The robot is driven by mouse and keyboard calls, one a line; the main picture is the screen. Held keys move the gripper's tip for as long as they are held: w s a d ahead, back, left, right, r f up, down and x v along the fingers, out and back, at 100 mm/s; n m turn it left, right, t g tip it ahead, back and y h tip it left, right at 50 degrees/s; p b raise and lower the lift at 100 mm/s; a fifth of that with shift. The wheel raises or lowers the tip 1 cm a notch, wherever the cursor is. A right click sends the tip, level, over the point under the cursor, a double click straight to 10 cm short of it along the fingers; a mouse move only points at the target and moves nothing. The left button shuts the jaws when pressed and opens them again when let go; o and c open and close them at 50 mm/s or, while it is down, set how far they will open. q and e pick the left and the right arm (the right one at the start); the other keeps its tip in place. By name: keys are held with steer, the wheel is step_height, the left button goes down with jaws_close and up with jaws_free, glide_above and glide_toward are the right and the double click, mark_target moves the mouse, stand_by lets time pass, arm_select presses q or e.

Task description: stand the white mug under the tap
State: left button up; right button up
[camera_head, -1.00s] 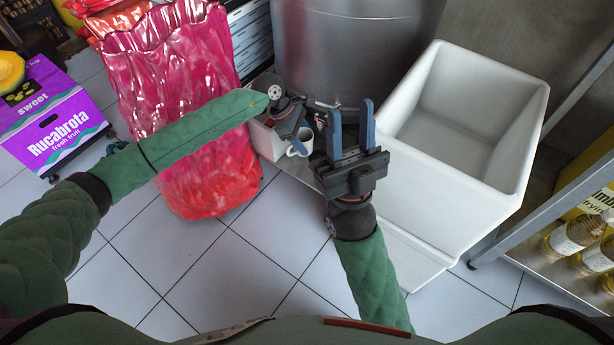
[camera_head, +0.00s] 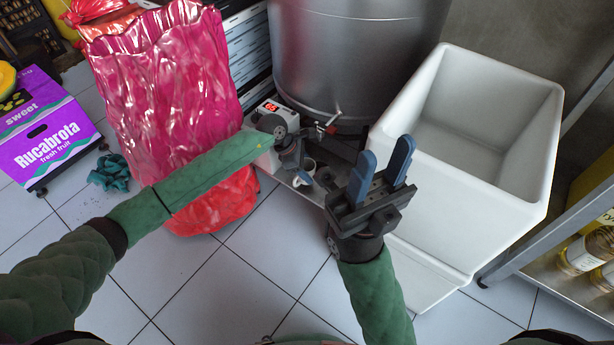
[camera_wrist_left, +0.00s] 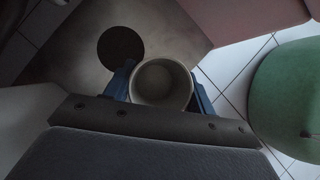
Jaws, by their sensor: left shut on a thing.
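The white mug (camera_head: 306,170) is at the low metal stand in front of the steel tank (camera_head: 345,55). My left gripper (camera_wrist_left: 163,92) is shut on it, with blue fingers on either side of the mug. The left wrist view looks down into the mug's open top (camera_wrist_left: 160,84). The tap (camera_head: 330,128), with a red handle, is low on the tank's front, just behind and right of the mug. My left wrist partly hides the mug and the stand. I cannot tell whether the mug touches the stand. My right gripper (camera_head: 383,170) is open and empty, right of the mug.
A large white sink (camera_head: 420,180) is close on the right. A pink bag (camera_head: 160,100) stands on the left. A shelf with bottles (camera_head: 580,250) is at far right. The front tiled floor is clear.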

arm_select(q)
steer(key=shift+f+b, duration=0.35)
steer(key=shift+f, duration=1.25)
steer(key=shift+f, duration=0.1)
steer(key=o, duration=1.1)
steer(key=shift+c, duration=0.2)
steer(key=shift+a+r, duration=0.1)
steer(key=shift+r, duration=0.25)
steer(key=p+v, duration=0.3)
steer(key=v, duration=0.8)
steer(key=shift+r, duration=0.2)
